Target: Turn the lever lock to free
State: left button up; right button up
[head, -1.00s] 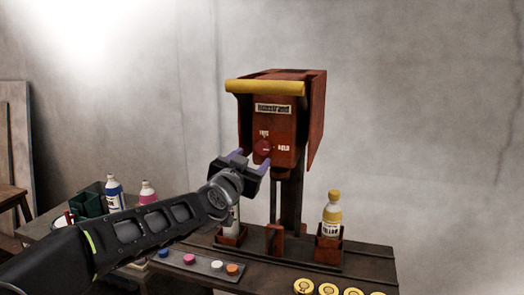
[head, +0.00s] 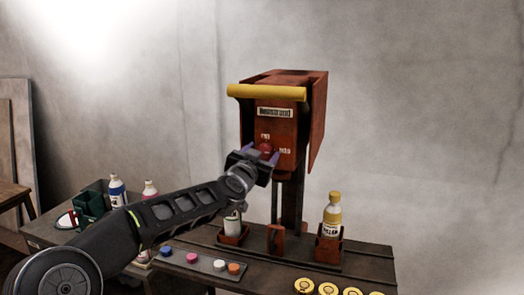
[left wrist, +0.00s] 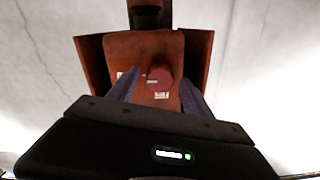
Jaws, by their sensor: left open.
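The lever lock shows as a dark red round knob (head: 266,147) on the front of a rust-red machine housing (head: 285,120). One label sits above the knob and a HOLD label sits to its right; which one the lever points at is not clear. My left gripper (head: 262,154) is open at the knob, its purple fingers pointing at the panel. Contact cannot be told. My right gripper is not in view.
A yellow bar (head: 266,92) juts out above the panel. Below stand a yellow-capped bottle (head: 332,214) and a white bottle (head: 232,226) in red holders. Colored buttons (head: 192,258) and yellow discs (head: 327,289) line the bench front. More bottles stand on the left table.

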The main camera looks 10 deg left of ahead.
pick_arm(q)
jog(key=shift+c, duration=0.2)
grip_shut()
dwell(0.5)
